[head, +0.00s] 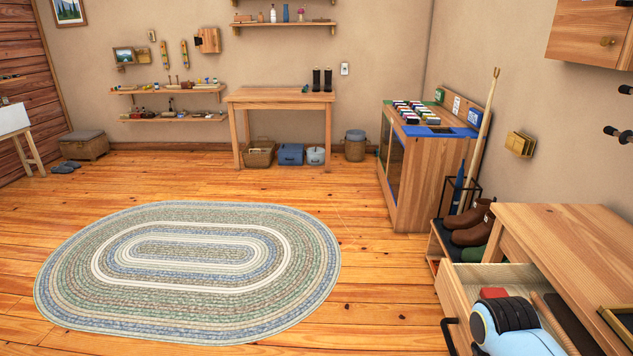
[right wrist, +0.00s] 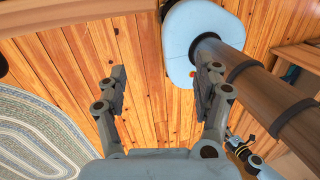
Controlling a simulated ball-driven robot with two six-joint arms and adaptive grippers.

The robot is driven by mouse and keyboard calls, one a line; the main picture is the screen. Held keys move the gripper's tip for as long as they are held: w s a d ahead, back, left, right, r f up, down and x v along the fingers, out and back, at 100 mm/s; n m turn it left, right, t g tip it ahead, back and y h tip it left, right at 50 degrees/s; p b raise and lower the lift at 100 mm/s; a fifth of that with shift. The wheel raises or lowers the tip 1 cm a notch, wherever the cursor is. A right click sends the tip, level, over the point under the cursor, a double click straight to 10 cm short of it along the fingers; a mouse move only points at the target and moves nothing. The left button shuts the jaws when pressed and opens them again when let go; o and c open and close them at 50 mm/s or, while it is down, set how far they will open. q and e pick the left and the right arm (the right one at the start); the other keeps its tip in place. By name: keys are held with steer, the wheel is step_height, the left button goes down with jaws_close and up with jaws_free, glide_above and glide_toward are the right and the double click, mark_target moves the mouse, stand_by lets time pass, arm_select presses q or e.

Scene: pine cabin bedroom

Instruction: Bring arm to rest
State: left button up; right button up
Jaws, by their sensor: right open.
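My right gripper (right wrist: 163,85) shows in the right wrist view. In the head view, a light blue and black part of my right arm (head: 510,328) shows at the bottom right, over the open drawer (head: 456,300) of the wooden table (head: 565,235). The right gripper's fingers cannot be made out there. My left gripper is not recognisable in either view.
The open drawer holds a red item (head: 493,293) and juts out beside a shoe rack with brown boots (head: 470,225). A wooden cabinet (head: 425,175) stands behind it. An oval braided rug (head: 190,265) lies on clear floor at left, and its edge shows in the wrist view (right wrist: 40,130).

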steer(key=s+d+f+m+t+b, duration=0.1)
steer(key=s+d+f+m+b, duration=0.2)
steer(key=s+f+m, duration=0.5)
steer(key=s+d+f+m+t+b, duration=0.2)
steer(key=s+f+m+b, duration=0.3)
steer(key=s+f, duration=1.8)
steer(key=d+f+m, duration=0.1)
steer(key=m, duration=0.2)
steer(key=shift+s+f+m+t+h, duration=0.15)
steer(key=shift+s+m+t+h, duration=0.15)
steer(key=shift+s, duration=0.05)
